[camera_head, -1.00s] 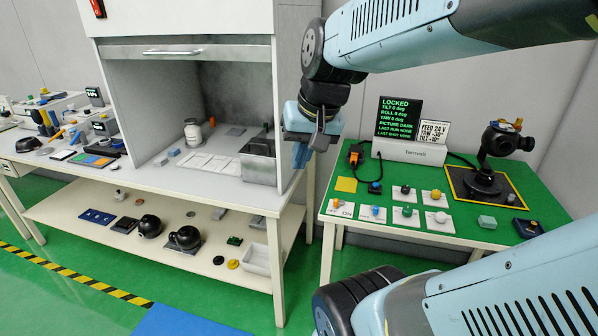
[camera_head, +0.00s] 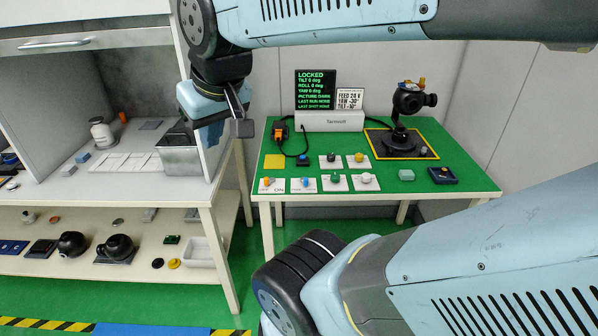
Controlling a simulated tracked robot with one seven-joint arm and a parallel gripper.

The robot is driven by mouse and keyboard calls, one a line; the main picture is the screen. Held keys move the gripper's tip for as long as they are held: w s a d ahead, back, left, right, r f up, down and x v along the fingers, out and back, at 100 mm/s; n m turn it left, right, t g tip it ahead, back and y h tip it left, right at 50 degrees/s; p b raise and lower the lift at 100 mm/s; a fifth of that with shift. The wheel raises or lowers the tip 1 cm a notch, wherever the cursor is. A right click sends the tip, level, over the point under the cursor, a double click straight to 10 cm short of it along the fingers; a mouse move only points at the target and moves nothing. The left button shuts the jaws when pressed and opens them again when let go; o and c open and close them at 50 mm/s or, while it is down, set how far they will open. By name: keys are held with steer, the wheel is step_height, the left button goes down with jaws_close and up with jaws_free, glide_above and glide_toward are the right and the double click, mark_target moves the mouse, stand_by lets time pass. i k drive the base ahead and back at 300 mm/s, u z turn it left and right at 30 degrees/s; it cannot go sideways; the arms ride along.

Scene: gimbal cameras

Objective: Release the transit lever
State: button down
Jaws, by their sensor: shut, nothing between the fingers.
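The gimbal camera (camera_head: 408,101) is a black unit on a dark base, upright on a yellow-edged black pad (camera_head: 375,144) at the back right of the green table. Small orange parts (camera_head: 421,82) show at its top; I cannot tell whether one is the transit lever. The display (camera_head: 315,90) reads LOCKED, with tilt, roll and yaw at 0 deg and picture dark. My gripper (camera_head: 241,117) is shut and empty, in the air left of the display and well away from the gimbal camera.
The green table (camera_head: 420,170) carries several knobs and switches on white plates, a yellow square (camera_head: 274,161), a pale green block (camera_head: 406,174) and a dark blue box (camera_head: 443,175). A fume hood bench stands left.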

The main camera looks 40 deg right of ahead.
mark_target(305, 181)
steer(key=z, duration=1.35)
steer(key=k, duration=1.2)
steer(key=u, duration=0.35)
steer(key=i, duration=1)
steer(key=u, duration=0.1)
